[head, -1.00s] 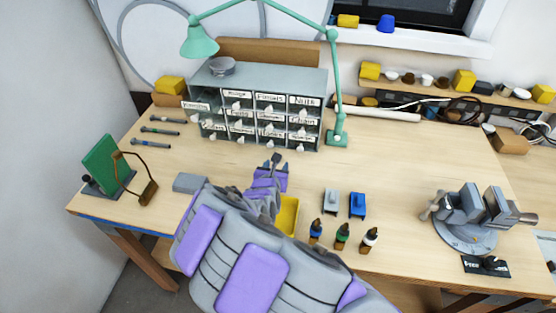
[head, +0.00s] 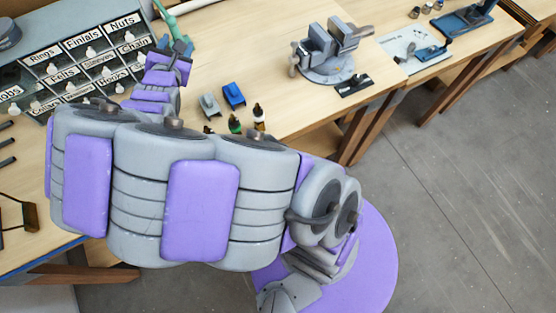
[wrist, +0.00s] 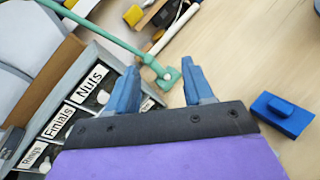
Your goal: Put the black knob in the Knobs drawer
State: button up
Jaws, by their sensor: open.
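My gripper (head: 181,44) is open, in front of the right side of the drawer cabinet (head: 100,62).
A vise (head: 330,52) stands right of a grey block (head: 209,104) and a blue block (head: 234,95). Small bottles (head: 259,116) are at the front edge.

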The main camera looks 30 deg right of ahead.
jog(key=s+d+r+m+g+h, duration=0.35)
jog(key=s+d+m, duration=0.25)
jog(key=d, duration=0.3)
jog(key=s+d+r+m+g+h, duration=0.2)
jog(key=s+d+r+m+g, duration=0.15)
jog(key=s+d+m, duration=0.45)
jog(key=s+d+f+m+g+y, duration=0.2)
jog(key=s+d+f+m+g, duration=0.15)
jog(key=s+d+g, duration=0.35)
jog(key=s+a+f+m+y, duration=0.1)
jog(key=s+a+m+y, duration=0.1)
jog(key=s, duration=0.5)
jog(key=s+a+f+m+g+y, duration=0.1)
jog(key=s+a+f+m+y, duration=0.1)
jog(key=s, duration=0.5)
jog(key=shift+a+m+g+y, duration=0.3)
jog(key=shift+a+m+y, duration=0.35)
jog(key=shift+a+m, duration=0.15)
jog(key=shift+o, duration=0.6)
jog(key=s+a+m+y, duration=0.2)
jog(key=s+a+y, duration=0.3)
jog(key=a, duration=0.6)
jog(key=shift+s+f+y, duration=0.2)
jog(key=shift+s+y, duration=0.1)
jog(key=shift+s, duration=0.4)
jog(key=shift+d, duration=0.15)
